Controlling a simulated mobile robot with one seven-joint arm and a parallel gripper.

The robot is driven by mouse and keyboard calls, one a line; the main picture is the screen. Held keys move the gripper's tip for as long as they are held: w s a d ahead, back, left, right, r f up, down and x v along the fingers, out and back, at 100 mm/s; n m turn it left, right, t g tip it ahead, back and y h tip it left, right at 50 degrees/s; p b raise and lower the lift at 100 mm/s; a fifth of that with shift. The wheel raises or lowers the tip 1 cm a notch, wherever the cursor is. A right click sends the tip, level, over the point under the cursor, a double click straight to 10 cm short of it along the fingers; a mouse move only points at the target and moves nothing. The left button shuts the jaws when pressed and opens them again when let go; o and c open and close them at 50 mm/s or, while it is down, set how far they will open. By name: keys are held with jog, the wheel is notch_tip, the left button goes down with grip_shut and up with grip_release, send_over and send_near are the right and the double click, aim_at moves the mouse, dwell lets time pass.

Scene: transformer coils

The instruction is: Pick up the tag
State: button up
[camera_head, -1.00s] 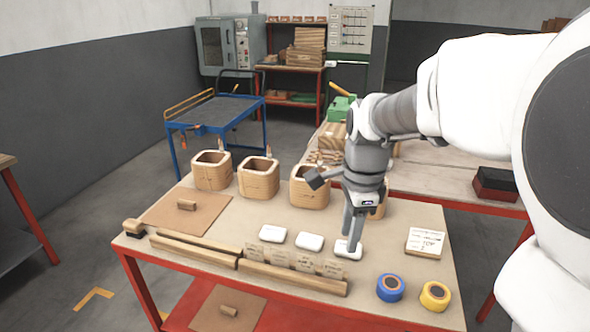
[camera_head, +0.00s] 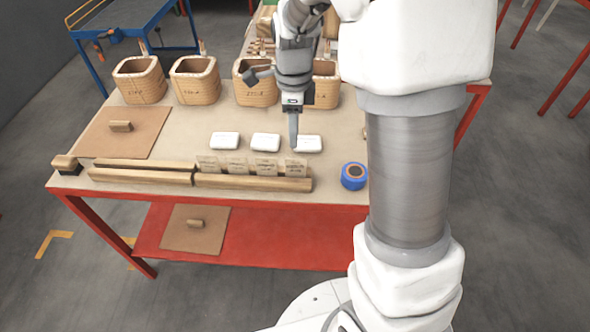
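Several small pale tags stand in a row in the wooden rail near the table's front edge: one at the left (camera_head: 208,163), two in the middle (camera_head: 236,165) (camera_head: 265,167), and one at the right end (camera_head: 296,169). My gripper (camera_head: 293,146) points down just behind the right-end tag, beside the left end of the rightmost white block (camera_head: 310,144). Its fingers overlap in this view, so I cannot tell their gap. I cannot tell whether they touch anything. Writing on the tags is too small to read.
Two more white blocks (camera_head: 225,140) (camera_head: 265,142) lie left of my gripper. Several wooden coils, one at far left (camera_head: 140,82), stand along the back. A blue tape roll (camera_head: 353,176) is at right. A brown board (camera_head: 125,137) lies at left. My arm hides the table's right part.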

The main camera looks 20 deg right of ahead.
aim_at(296, 160)
jog(key=f, duration=0.3)
jog(key=f+b, duration=0.1)
jog(key=f, duration=0.6)
jog(key=shift+w+d+f, duration=0.25)
jog(key=shift+f, duration=0.05)
jog(key=shift+c, duration=0.3)
grip_shut()
